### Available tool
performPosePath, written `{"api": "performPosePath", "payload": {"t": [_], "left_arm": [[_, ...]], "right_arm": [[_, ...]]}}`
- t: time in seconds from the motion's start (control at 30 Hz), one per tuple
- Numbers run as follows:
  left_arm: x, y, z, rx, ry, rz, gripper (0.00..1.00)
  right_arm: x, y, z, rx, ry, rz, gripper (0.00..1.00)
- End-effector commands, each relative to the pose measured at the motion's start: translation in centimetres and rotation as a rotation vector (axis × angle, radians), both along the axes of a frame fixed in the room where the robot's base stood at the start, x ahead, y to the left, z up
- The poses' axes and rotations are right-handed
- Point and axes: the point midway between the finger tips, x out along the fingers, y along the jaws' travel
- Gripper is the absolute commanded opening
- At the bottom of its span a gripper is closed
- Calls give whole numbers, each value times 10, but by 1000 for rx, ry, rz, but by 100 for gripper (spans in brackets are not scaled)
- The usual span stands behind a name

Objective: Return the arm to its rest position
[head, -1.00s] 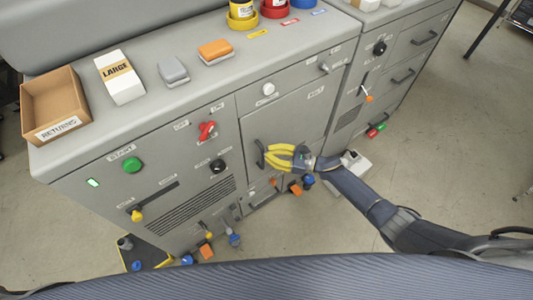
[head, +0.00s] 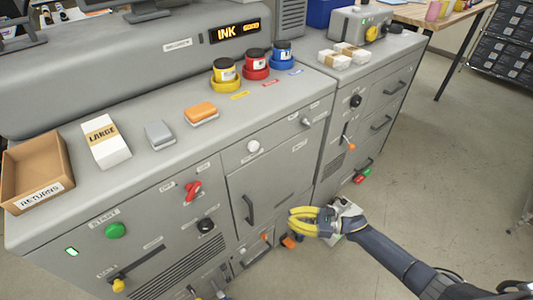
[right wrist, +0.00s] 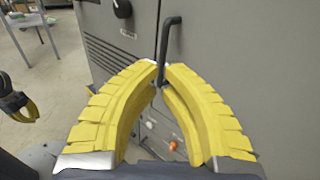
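My right gripper (head: 291,220) is in front of the grey machine's lower door, to the right of its black handle (head: 249,209). Its yellow fingers are apart with nothing between them; it looks open and clear of the handle. In the right wrist view the curved fingers (right wrist: 161,66) narrow towards their tips, with the black handle (right wrist: 165,45) behind. A black and yellow piece, apparently my left gripper (right wrist: 18,106), shows at that view's left edge, partly cut off. The left gripper does not show in the head view.
The machine top holds a returns box (head: 68,178), a LARGE carton (head: 106,148), grey (head: 159,135) and orange (head: 201,113) blocks, and ink jars (head: 256,64). Knobs and a red switch (head: 193,190) stick out of the front. Floor (head: 450,180) at right is clear.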

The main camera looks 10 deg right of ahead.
Motion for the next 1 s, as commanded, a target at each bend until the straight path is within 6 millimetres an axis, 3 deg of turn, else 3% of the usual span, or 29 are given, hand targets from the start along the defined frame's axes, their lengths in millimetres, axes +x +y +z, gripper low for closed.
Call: {"api": "performPosePath", "payload": {"t": [0.27,0.57,0.7,0.83,0.97,1.0], "left_arm": [[0,0,0,0,0,0,0],[0,0,0,0,0,0,0],[0,0,0,0,0,0,0],[0,0,0,0,-1,0,0],[1,0,0,0,-1,0,0],[1,0,0,0,-1,0,0]], "right_arm": [[17,-9,-13,60,275,-90,0],[68,-66,-61,321,825,-463,0],[75,-97,-101,527,1088,-667,0],[63,-127,-150,763,1328,-871,0],[29,-155,-211,1041,1553,-1094,0],[12,-162,-231,1132,1616,-1166,0]]}}
